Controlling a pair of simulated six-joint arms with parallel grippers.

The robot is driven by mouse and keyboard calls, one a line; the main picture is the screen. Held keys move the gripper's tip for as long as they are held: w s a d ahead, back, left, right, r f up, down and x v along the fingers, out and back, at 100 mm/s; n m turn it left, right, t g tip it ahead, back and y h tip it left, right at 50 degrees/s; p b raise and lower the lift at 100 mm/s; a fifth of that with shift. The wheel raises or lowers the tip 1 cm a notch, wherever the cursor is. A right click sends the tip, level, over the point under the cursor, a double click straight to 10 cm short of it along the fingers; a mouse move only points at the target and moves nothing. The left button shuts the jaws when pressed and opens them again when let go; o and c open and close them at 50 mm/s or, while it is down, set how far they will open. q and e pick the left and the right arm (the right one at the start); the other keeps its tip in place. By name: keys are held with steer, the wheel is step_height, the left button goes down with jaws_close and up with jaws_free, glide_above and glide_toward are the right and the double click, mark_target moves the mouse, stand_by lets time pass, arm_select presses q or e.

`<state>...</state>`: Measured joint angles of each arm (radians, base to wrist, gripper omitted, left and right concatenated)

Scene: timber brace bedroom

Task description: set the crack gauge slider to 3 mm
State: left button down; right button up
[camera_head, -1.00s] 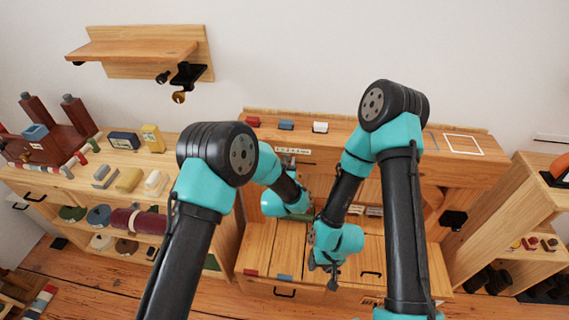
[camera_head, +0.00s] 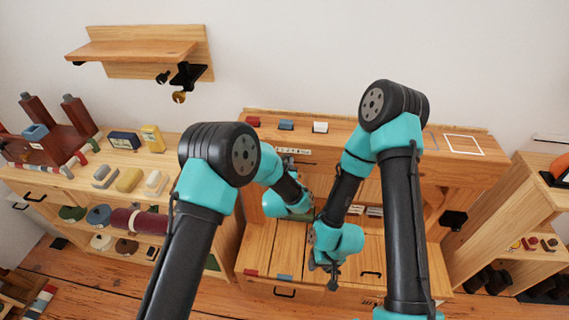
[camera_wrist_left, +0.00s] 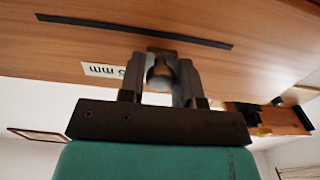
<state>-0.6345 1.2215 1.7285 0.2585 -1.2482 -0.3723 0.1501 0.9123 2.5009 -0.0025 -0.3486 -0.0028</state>
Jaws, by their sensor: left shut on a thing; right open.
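In the left wrist view my left gripper (camera_wrist_left: 160,82) is shut on a small rounded knob (camera_wrist_left: 161,70), the crack gauge slider. The knob sits on a dark mount under a wooden surface. A dark straight slot (camera_wrist_left: 125,29) runs along the wood. A white label (camera_wrist_left: 98,70) with upside-down "mm" print shows beside the fingers, its digit partly covered. My right gripper (camera_head: 333,280) is open and empty above the bench top. The slider's setting cannot be read.
The wooden desk (camera_head: 385,160) carries red, blue and white blocks along its back and a marked white strip (camera_head: 292,151). A side shelf (camera_head: 125,170) with several coloured objects stands left. Another wooden unit (camera_head: 520,210) stands right.

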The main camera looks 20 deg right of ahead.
arm_select(q)
steer(key=shift+s+d, duration=0.25)
steer(key=shift+d, duration=0.25)
steer(key=c, duration=0.9)
jaws_free()
